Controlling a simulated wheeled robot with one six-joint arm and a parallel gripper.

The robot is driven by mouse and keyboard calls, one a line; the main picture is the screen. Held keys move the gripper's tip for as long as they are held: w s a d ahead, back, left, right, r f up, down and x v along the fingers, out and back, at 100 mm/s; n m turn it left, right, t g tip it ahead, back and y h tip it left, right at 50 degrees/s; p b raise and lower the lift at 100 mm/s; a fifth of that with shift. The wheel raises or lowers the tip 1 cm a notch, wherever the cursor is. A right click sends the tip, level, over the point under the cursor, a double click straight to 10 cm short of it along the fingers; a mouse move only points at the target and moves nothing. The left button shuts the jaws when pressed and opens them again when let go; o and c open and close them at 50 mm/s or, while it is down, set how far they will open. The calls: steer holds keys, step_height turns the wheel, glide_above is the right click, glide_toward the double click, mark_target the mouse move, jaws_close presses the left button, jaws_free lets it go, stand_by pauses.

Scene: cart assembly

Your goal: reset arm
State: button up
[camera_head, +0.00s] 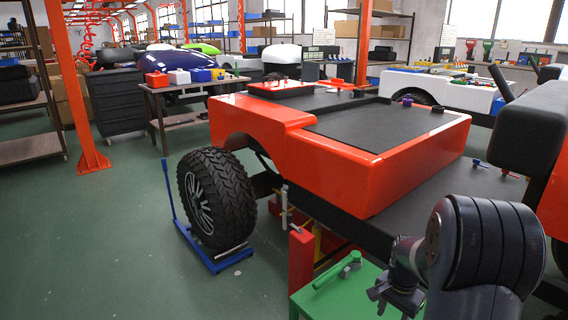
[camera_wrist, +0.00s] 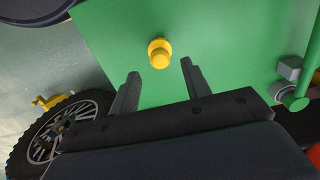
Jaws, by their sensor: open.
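My gripper (camera_head: 397,298) is at the lower right of the head view, over a green tabletop (camera_head: 318,296). In the wrist view my gripper (camera_wrist: 158,84) has its two dark fingers apart with nothing between them. A yellow round-headed piece (camera_wrist: 159,54) is on the green surface (camera_wrist: 225,50), just beyond the fingertips and apart from them. A green tool (camera_head: 340,270) lies on the tabletop in the head view. Part of a green tool with a grey block (camera_wrist: 290,72) shows at the right edge of the wrist view.
An orange cart body (camera_head: 345,170) stands just behind the green table. A black-tyred wheel (camera_head: 222,200) rests on a blue wheel dolly (camera_head: 213,254) to the left. A black padded part (camera_head: 525,130) is close on the right. Green floor (camera_head: 110,240) is clear at left.

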step_height(320, 180, down, 5)
steer(key=shift+b, duration=0.7)
step_height(320, 180, up, 5)
steer(key=shift+p, duration=1.1)
